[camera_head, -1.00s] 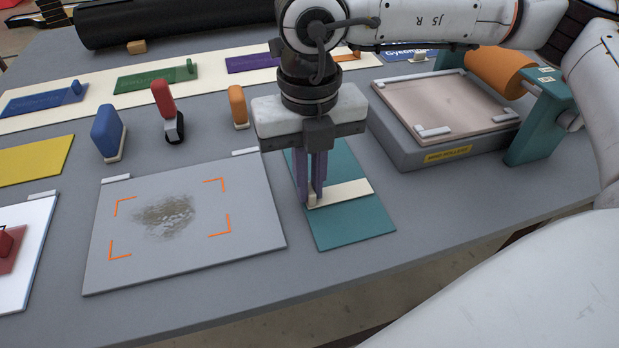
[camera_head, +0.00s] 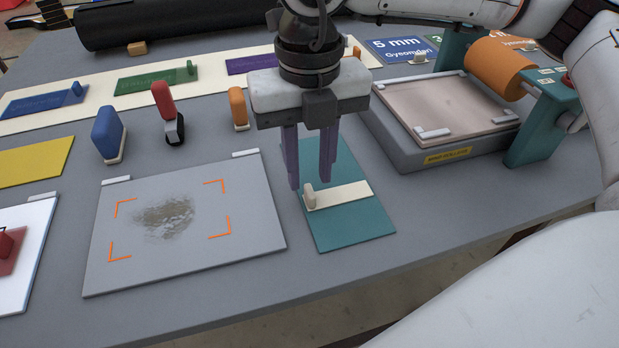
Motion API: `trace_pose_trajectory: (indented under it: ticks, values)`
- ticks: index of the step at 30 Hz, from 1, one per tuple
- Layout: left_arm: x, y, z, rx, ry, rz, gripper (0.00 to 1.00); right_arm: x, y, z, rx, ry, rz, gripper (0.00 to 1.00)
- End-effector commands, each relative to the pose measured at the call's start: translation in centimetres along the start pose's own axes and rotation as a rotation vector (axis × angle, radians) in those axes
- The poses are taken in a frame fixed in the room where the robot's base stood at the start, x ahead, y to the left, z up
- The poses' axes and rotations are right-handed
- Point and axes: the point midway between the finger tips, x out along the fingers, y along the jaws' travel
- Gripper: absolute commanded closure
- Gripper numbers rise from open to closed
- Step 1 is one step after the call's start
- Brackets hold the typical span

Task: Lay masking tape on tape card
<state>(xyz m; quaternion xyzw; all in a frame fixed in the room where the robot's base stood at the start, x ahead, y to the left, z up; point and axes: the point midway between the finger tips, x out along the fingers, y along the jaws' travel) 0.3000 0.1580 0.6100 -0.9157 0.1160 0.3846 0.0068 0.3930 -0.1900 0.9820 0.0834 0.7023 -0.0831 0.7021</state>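The masking tape (camera_head: 345,194) is a cream strip with a small upright tab at its left end. It lies flat across the teal tape card (camera_head: 352,226), with card showing in front of it and behind it. My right gripper (camera_head: 311,185) is open above the card, its two purple fingers pointing down and spread apart. The fingertips are just behind and above the strip, one near the tab, and nothing is held between them. My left gripper is not in view.
A grey plate with orange corner marks (camera_head: 255,232) lies left of the card. A grey press with an orange roller (camera_head: 495,65) stands to the right. Blue (camera_head: 109,133), red (camera_head: 163,98) and orange (camera_head: 237,106) handled tools stand behind the plate. The table's front edge is clear.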

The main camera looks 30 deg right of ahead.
Motion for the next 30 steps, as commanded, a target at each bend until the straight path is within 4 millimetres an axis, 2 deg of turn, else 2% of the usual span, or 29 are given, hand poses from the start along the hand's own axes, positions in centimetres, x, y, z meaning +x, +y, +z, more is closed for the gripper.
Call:
trace_pose_trajectory:
  ticks: [1, 6, 12, 17, 30]
  values:
    - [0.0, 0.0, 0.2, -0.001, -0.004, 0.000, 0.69, -1.4, 0.1, 0.1, 0.001, -0.006, 0.002, 0.73]
    - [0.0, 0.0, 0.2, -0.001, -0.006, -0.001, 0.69, -5.0, 0.1, 0.1, 0.000, -0.004, 0.002, 0.73]
    - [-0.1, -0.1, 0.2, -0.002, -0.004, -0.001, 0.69, -7.7, 0.1, 0.0, -0.001, -0.001, 0.000, 0.73]
    - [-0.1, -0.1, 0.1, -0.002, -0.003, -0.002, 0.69, -8.5, 0.1, 0.0, -0.001, 0.000, 0.000, 0.73]
    - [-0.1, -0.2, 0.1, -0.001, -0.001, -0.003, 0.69, -8.5, 0.0, 0.0, -0.001, 0.000, 0.000, 0.73]
